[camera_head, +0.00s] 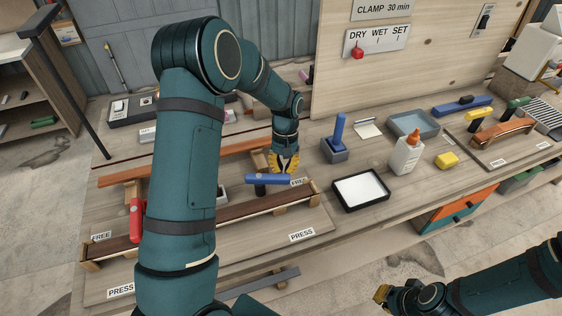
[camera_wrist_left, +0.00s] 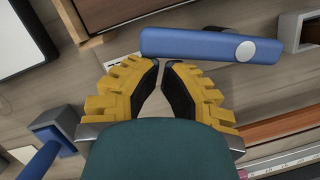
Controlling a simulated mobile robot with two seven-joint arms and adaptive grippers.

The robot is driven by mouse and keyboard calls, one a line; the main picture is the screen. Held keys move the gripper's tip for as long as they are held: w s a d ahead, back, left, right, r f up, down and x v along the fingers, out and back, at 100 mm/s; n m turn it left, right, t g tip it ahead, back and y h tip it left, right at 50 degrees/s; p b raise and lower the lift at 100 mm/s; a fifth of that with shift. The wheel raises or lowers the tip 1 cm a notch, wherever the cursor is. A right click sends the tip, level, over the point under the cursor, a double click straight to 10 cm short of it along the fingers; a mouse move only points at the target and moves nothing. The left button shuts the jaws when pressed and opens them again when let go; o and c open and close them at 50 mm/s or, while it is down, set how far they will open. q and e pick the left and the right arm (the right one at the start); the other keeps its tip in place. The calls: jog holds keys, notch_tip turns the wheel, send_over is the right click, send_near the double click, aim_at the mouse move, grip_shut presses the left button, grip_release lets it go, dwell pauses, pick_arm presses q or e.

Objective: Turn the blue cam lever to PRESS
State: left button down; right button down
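The blue cam lever (camera_head: 268,179) lies over the far right end of the curved stringer's form. Its pale pivot disc is at its left end and its free end points right, beside the FREE label (camera_head: 300,181). The PRESS label (camera_head: 301,235) is nearer the front. The lever also spans the top of the left wrist view (camera_wrist_left: 205,45). My left gripper (camera_head: 283,170) is just behind the lever, fingers pointing down. Its yellow fingers (camera_wrist_left: 162,66) come almost tip to tip with nothing between them; contact with the lever is unclear. My right gripper (camera_head: 382,294) is low at the right, mostly hidden.
A red lever (camera_head: 136,220) stands at the form's left end, partly behind my left arm. A black-rimmed tray (camera_head: 361,205), a blue-handled tool in a holder (camera_head: 335,153) and a glue bottle (camera_head: 407,156) stand to the right. Bare board (camera_head: 270,235) lies in front of the form.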

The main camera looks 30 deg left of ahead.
aim_at(286, 179)
pick_arm(q)
jog(key=s+d+m, duration=0.1)
jog(key=m, duration=0.1)
jog(key=s+m+y, duration=0.1)
jog(key=m, duration=0.1)
jog(key=shift+d, duration=0.4)
jog(key=m, duration=0.1)
jog(key=s+m, duration=0.1)
jog(key=shift+s+d+m+y+p, duration=0.25)
jog(key=shift+d+m+y+p, duration=0.05)
jog(key=shift+d+p, duration=0.1)
jog(key=m, duration=0.1)
jog(key=s+m, duration=0.2)
jog(key=shift+s+d+y, duration=0.1)
jog(key=shift+d+y, duration=0.15)
jog(key=shift+y, duration=0.15)
jog(key=shift+s+a+m+t+y, duration=0.1)
jog(key=shift+s+m+t+y, duration=0.1)
jog(key=shift+s+m, duration=0.55)
jog(key=shift+s+m+t+y, duration=0.1)
jog(key=shift+s+m+y, duration=0.15)
jog(key=shift+m, duration=0.9)
jog(key=shift+s, duration=0.1)
